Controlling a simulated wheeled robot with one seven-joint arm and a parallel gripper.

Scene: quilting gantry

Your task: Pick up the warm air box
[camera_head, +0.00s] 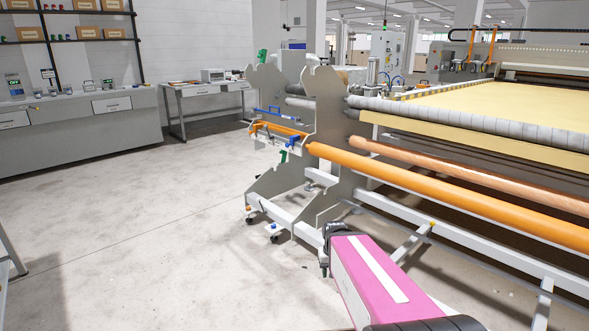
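I cannot pick out the warm air box for sure. A small device with a green-lit display reading OFF (14,86) stands on the long grey bench at the left. A white box-shaped device (213,75) stands on the farther table. My pink arm link with a white stripe reaches forward from the bottom edge. Dark parts at its far end, perhaps my gripper (324,266), show small and partly hidden over the floor beside the machine. I cannot see whether the fingers are open or shut. Nothing shows held there.
The long grey bench (80,140) has drawers and several small devices on top. Shelves above hold cardboard boxes (87,5). The quilting machine with its orange roller (450,195) and grey end frame (325,110) fills the right. The concrete floor (150,220) between is clear.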

